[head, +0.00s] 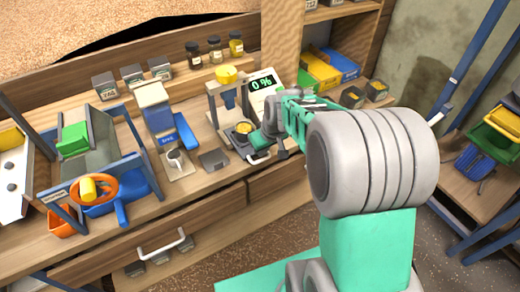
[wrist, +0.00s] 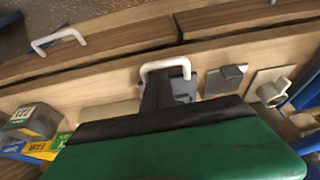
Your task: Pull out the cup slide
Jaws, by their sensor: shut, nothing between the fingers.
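The cup slide (head: 240,134) is a dark plate under the small stand on the bench, with a round yellow-topped cup (head: 243,127) on it. Its white bar handle (head: 260,159) faces the bench's front edge, and it also shows in the wrist view (wrist: 165,66). My gripper (head: 268,143) is down at the slide, close to the handle. In the wrist view its dark fingers (wrist: 158,92) are together, just by the handle; I cannot tell whether they touch it. My gripper partly hides the slide.
The stand (head: 222,103) rises behind the slide, beside a display reading 0 % (head: 263,84). A grey block (head: 213,159) and a white mug (head: 175,159) stand to the left. A drawer with a white handle (head: 165,243) is below the bench. Jars (head: 214,48) line the back shelf.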

